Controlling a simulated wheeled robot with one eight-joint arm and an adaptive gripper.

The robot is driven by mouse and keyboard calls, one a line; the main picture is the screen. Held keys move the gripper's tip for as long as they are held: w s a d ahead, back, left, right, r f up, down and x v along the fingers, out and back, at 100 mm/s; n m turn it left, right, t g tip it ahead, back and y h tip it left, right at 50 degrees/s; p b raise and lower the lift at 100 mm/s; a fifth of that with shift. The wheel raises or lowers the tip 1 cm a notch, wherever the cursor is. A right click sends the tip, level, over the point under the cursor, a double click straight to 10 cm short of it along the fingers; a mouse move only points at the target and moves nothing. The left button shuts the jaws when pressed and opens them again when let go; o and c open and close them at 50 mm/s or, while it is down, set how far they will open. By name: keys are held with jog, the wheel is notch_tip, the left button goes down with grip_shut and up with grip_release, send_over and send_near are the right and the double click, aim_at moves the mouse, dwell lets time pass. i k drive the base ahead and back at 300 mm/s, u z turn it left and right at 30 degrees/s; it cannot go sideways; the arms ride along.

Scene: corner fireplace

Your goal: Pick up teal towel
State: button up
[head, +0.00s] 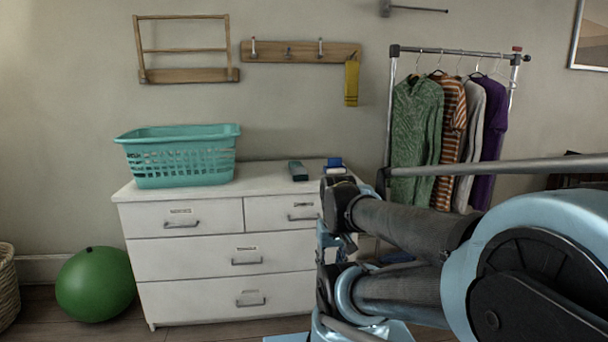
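A small dark teal item (298,171), which looks like the folded teal towel, lies on top of the white dresser (262,174), right of its middle. It is too small to make out its folds. My arm reaches in from the right and covers the dresser's right front part. I cannot make out my gripper's fingers in the head view. No part of my arm is seen touching the teal item.
A teal laundry basket (180,160) stands on the dresser's left. A blue and white item (335,166) lies right of the teal item. A yellow cloth (351,82) hangs from a wall rack (300,52). A clothes rail (455,52) stands right; a green ball (94,285) lies left.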

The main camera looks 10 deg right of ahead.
aim_at(298, 172)
jog(key=i, duration=1)
